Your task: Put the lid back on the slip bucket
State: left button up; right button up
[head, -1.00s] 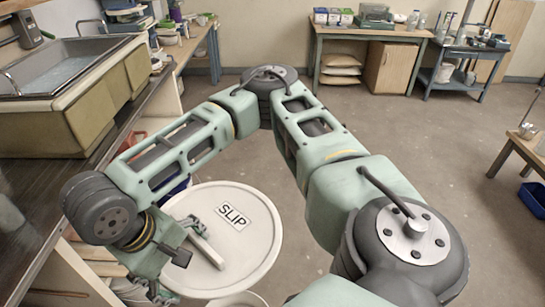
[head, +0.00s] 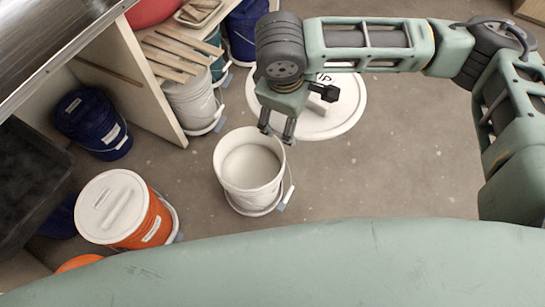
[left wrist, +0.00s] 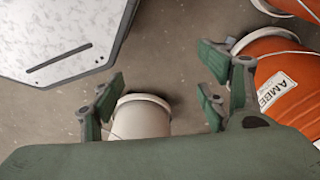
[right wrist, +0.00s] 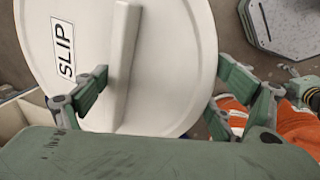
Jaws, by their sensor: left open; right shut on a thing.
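The white round lid (head: 335,118), lettered SLIP, is at the upper middle of the head view, up and right of the open bucket. It fills much of the right wrist view (right wrist: 175,60), its bar handle running between the fingers. My right gripper (head: 278,130) is shut on the lid, although its fingers look wide apart in its wrist view (right wrist: 158,92). The white bucket (head: 247,185) stands open on the floor with pale slip inside. My left gripper (left wrist: 160,90) is open and empty; a white bucket (left wrist: 142,118) shows beyond its fingers. The head view does not show it.
An orange bucket (head: 150,222) with a white lid stands left of the open bucket; an orange AMBER bucket is at right in the left wrist view (left wrist: 290,85). Shelving with blue buckets (head: 92,122) and wooden slats (head: 180,50) lies left. Floor right of the bucket is clear.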

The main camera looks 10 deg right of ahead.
pick_arm(q)
jog(key=w+r+t+b, duration=0.2)
jog(key=w+r+b, duration=0.4)
jog(key=r+b, duration=1.05)
jog(key=w+d+r+t+h+b, duration=0.1)
jog(key=w+d+t+b, duration=0.1)
jog(key=w, duration=0.3)
jog(key=w+d+r+t+h+b, duration=0.1)
jog(key=w+d+r+t+b, duration=0.1)
jog(key=w+t+b, duration=0.2)
jog(key=w+d+r+t+b, duration=0.1)
jog(key=w+d+t+b, duration=0.1)
jog(key=w, duration=0.5)
jog(key=shift+w+d+r+t+h+b, duration=0.25)
jog(key=shift+r+t+h+b, duration=0.25)
jog(key=shift+t, duration=0.4)
pick_arm(e)
jog(key=w+a+f+n+y, duration=0.1)
jog(key=w+f+n, duration=0.2)
jog(key=f, duration=1.1)
jog(key=w+a+f+n+g+y, duration=0.1)
jog(key=w+f+n, duration=0.3)
jog(key=f+n, duration=0.6)
jog(key=w+f+n+y, duration=0.3)
jog(key=f+n, duration=0.4)
jog(key=f, duration=1.1)
jog(key=shift+w+a+f, duration=0.25)
jog(key=shift+w+a, duration=0.15)
jog(key=shift+w, duration=0.3)
